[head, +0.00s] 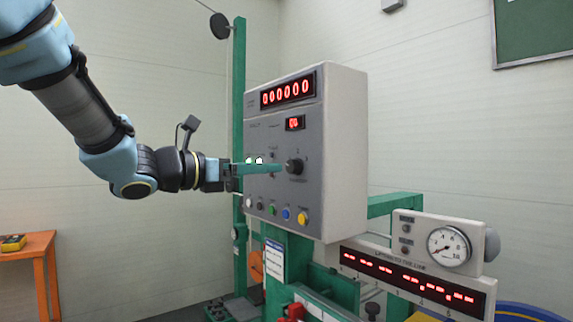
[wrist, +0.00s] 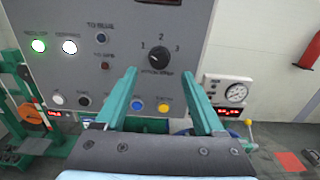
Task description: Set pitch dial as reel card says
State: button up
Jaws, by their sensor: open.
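The pitch dial (wrist: 158,55) is a black rotary knob on the grey control panel (wrist: 110,70), with marks 1, 2 and 3 around it. I cannot tell for sure where it points. In the head view the dial (head: 294,166) sits at mid-height on the panel face. My gripper (wrist: 158,73) is open, its two green fingers on either side below the knob in the wrist view. In the head view the gripper (head: 280,168) points at the dial, its tips close to it; contact is unclear. A white card with a blue header (head: 274,259) hangs below the panel; its text is unreadable.
Coloured buttons, including a yellow one (head: 302,218), line the panel's lower edge under the fingers. A gauge box (head: 449,246) and a red-lit display strip (head: 410,278) stand at lower right. A green post (head: 239,120) rises behind the panel. An orange table (head: 35,243) is far left.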

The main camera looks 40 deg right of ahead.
aim_at(289, 167)
jog(key=d+p, duration=0.1)
jog(key=d, duration=0.5)
jog(key=shift+s+d, duration=0.15)
grip_shut()
dwell(0.4)
